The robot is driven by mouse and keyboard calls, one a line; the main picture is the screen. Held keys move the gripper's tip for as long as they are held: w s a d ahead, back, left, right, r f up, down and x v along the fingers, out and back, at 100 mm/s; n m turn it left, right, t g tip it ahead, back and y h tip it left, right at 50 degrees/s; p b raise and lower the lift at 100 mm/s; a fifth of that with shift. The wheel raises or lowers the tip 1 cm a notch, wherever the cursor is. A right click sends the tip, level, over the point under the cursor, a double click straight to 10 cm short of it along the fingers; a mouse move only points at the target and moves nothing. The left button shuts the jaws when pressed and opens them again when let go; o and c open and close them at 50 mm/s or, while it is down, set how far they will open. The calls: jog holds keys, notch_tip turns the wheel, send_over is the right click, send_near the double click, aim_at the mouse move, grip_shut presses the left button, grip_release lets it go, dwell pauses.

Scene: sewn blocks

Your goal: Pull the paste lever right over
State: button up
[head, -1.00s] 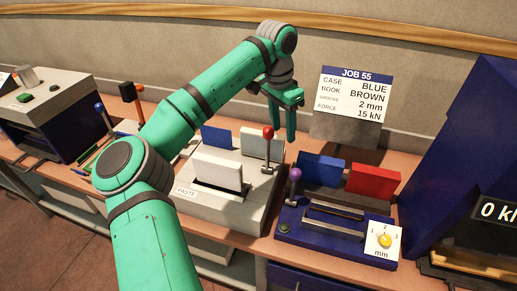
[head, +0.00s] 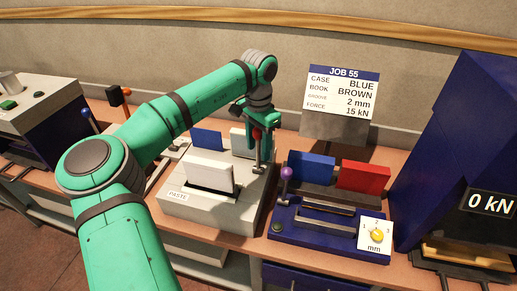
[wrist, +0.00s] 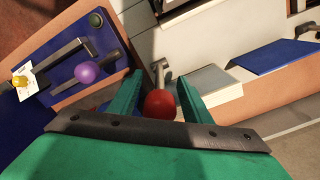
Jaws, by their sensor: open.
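The paste lever has a red knob (head: 257,134) on a metal stem and stands at the right side of the white paste unit (head: 230,210), which bears a PASTE label (head: 178,196). My gripper (head: 259,150) is at the lever from above, its fingers pointing down and partly hiding the knob. In the wrist view the red knob (wrist: 159,103) lies between the two open green fingers (wrist: 157,82), with a visible gap on the right; contact on the left is hard to tell. The stem runs up from the knob in that view.
A blue unit (head: 310,237) with a purple-knobbed lever (head: 286,173) and a yellow dial (head: 376,236) stands close on the right. A job card (head: 342,92) stands behind. A dark blue press (head: 455,140) is far right.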

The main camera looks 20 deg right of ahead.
jog(key=shift+f, duration=0.55)
grip_shut()
